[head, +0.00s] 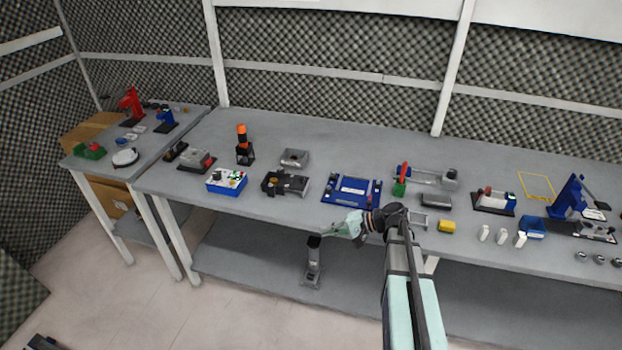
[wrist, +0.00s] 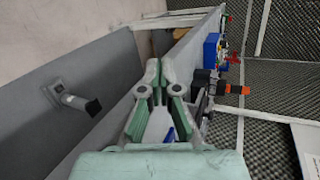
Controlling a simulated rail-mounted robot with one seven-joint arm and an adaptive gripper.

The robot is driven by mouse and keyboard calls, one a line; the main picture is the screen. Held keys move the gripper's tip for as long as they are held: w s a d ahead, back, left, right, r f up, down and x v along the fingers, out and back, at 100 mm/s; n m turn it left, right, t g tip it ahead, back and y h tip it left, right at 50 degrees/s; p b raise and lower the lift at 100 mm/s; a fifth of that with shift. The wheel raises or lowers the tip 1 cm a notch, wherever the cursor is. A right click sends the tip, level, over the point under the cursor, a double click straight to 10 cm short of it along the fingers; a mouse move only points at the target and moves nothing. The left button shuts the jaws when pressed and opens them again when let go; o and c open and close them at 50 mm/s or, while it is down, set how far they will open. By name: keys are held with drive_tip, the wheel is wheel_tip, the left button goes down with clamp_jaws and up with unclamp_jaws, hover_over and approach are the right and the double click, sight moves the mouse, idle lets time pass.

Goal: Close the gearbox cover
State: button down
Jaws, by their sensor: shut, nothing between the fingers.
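My gripper (head: 328,236) is at the front edge of the long bench, pointing left, shut and empty. It also shows in the wrist view (wrist: 159,66), with its fingers together. An open black housing (head: 285,185) with parts inside sits on the bench, up and left of my gripper and apart from it. It looks like the gearbox, though I cannot be sure. A grey block (head: 295,157) lies just behind it; I cannot tell whether it is the cover.
A blue fixture (head: 351,191) stands right of the housing, a blue-and-white box (head: 227,181) left of it. A black holder with an orange top (head: 244,145) stands behind. A grey stand (head: 312,265) is on the lower shelf, below my gripper. Several other fixtures fill the bench's right side.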

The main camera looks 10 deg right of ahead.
drive_tip(key=w+d+r+t+b, duration=0.1)
drive_tip(key=w+d+r, duration=0.1)
drive_tip(key=w+d, duration=0.1)
drive_tip(key=w+d+r+t+b, duration=0.1)
drive_tip(key=w+d+r+t, duration=0.1)
drive_tip(key=w, duration=0.3)
drive_tip(key=w+d+r+m+t+b, duration=0.1)
drive_tip(key=w+d+r, duration=0.1)
drive_tip(key=w+d, duration=0.2)
drive_tip(key=shift+w+d+r+t+y, duration=0.15)
drive_tip(key=shift+w+t+y, duration=0.25)
drive_tip(key=shift+w, duration=0.2)
drive_tip(key=shift+w+r, duration=0.15)
drive_tip(key=shift+w, duration=0.1)
drive_tip(key=p, duration=0.5)
approach(294, 179)
drive_tip(key=shift+w+a+r, duration=0.2)
drive_tip(key=shift+a+r, duration=0.55)
drive_tip(key=shift+a, duration=0.1)
drive_tip(key=shift+w+a+f+p, duration=0.2)
drive_tip(key=shift+a+p, duration=0.1)
drive_tip(key=shift+a, duration=0.1)
